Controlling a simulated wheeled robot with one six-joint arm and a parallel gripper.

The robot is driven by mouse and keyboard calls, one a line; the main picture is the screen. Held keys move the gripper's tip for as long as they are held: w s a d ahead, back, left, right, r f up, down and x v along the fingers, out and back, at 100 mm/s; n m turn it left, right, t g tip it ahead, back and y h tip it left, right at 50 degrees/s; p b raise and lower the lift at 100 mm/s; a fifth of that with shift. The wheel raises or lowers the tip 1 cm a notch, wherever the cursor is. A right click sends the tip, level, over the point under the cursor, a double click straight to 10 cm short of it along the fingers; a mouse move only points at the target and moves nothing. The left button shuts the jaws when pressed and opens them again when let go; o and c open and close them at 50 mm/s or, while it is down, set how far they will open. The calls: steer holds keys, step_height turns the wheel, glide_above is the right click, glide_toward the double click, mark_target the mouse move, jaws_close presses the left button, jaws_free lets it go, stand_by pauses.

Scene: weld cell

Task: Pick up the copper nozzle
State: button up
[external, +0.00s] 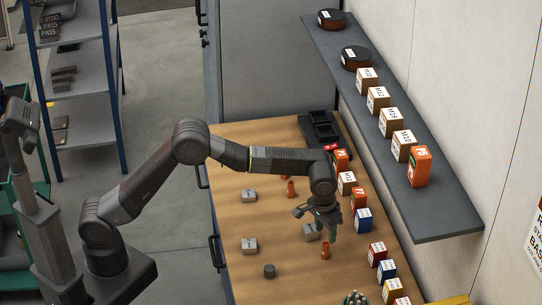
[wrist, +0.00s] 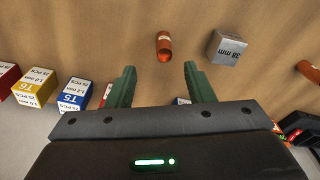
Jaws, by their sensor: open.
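A copper nozzle (external: 325,251) lies on the wooden bench near the right-hand row of boxes. In the wrist view this nozzle (wrist: 164,45) is just beyond the gap between my fingertips, apart from them, with its dark open end showing. A second copper-coloured piece (external: 291,188) is farther back on the bench; it also shows at the right edge of the wrist view (wrist: 310,70). My gripper (external: 328,228) is above the bench close to the first nozzle. Its two green fingers (wrist: 159,75) are apart and nothing is between them.
A grey block marked 38 mm (wrist: 227,47) sits close beside the nozzle. Other grey blocks (external: 249,245) and a dark cylinder (external: 269,270) are to the left. Small boxes (external: 377,254) line the right side below a grey shelf (external: 448,215). A black tray (external: 322,131) is at the back.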

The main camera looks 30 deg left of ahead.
mark_target(326, 244)
steer(key=f, duration=0.4)
steer(key=shift+w+d+f, duration=0.1)
steer(key=shift+w+f, duration=0.2)
steer(key=shift+f, duration=0.05)
steer(key=shift+w+f+p, duration=0.25)
steer(key=shift+f+p, duration=0.3)
steer(key=shift+f, duration=0.8)
steer(key=shift+w+f+p, duration=0.25)
steer(key=shift+f+p, duration=0.3)
steer(key=shift+f, duration=0.75)
jaws_close()
